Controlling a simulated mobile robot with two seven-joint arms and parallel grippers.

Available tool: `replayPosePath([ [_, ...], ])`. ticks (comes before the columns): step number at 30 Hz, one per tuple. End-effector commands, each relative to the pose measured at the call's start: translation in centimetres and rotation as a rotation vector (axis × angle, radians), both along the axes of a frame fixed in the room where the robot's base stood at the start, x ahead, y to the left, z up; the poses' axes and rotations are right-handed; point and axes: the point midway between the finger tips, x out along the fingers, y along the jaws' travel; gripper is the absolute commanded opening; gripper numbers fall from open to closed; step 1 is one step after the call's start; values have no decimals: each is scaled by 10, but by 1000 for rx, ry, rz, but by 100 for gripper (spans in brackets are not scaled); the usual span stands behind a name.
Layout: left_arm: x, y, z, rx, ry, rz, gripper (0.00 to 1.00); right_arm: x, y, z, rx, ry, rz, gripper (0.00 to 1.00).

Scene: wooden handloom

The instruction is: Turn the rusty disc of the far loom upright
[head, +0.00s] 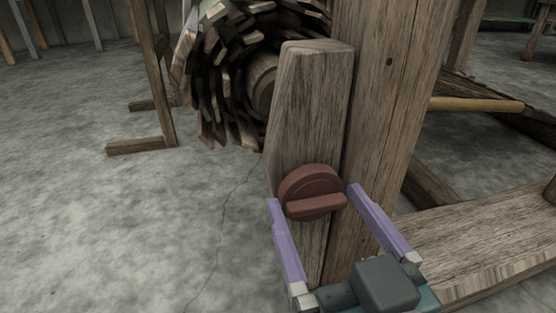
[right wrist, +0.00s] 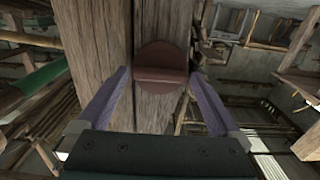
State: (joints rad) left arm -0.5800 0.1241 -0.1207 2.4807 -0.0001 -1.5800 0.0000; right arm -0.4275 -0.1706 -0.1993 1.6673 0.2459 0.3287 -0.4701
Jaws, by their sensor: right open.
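The rusty disc (head: 310,183) is a reddish-brown round knob with a raised bar across its face, mounted on a wooden board (head: 310,100) of the loom. In the head view its bar lies close to level, tilted slightly up to the right. The disc also shows in the right wrist view (right wrist: 162,66), with the bar running across the picture. My right gripper (head: 312,193) is open, its two purple fingers on either side of the disc. Whether the fingers touch it I cannot tell. My left gripper is not in view.
A thick wooden post (head: 385,110) stands right beside the board. A slatted wooden wheel (head: 225,75) is behind it to the left. A heavy beam (head: 480,245) runs at the lower right. The grey floor (head: 100,220) at the left is clear.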

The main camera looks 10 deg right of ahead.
Motion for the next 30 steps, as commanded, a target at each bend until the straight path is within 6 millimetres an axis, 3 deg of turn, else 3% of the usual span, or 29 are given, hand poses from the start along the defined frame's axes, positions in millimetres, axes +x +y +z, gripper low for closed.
replayPosePath([
  [7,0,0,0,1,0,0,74,1,0,1,0,0,0,99],
  [24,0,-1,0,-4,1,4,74,0,0,0,0,1,0,35],
  [30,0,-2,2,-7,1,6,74,0,0,1,11,1,1,34],
])
